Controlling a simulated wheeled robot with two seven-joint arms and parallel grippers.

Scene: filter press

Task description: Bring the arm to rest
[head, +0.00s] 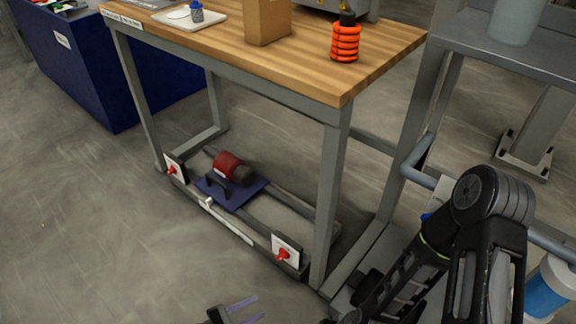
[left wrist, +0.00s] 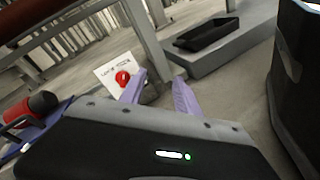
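My left gripper (head: 259,307) is low at the bottom edge of the head view, over bare floor in front of the workbench. Its two purple fingers are apart with nothing between them. The left wrist view shows the same open fingers (left wrist: 160,78), with a white card with a red knob (left wrist: 122,78) beyond them. My right arm (head: 480,220) is folded at the lower right of the head view. I cannot make out its gripper there.
A wooden-topped workbench (head: 330,88) holds a cardboard box (head: 268,20) and an orange coiled item (head: 345,42). Beneath it, a red and black motor-like unit (head: 232,168) sits on a blue plate between rails. A dark blue cabinet (head: 75,65) stands left. The left floor is clear.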

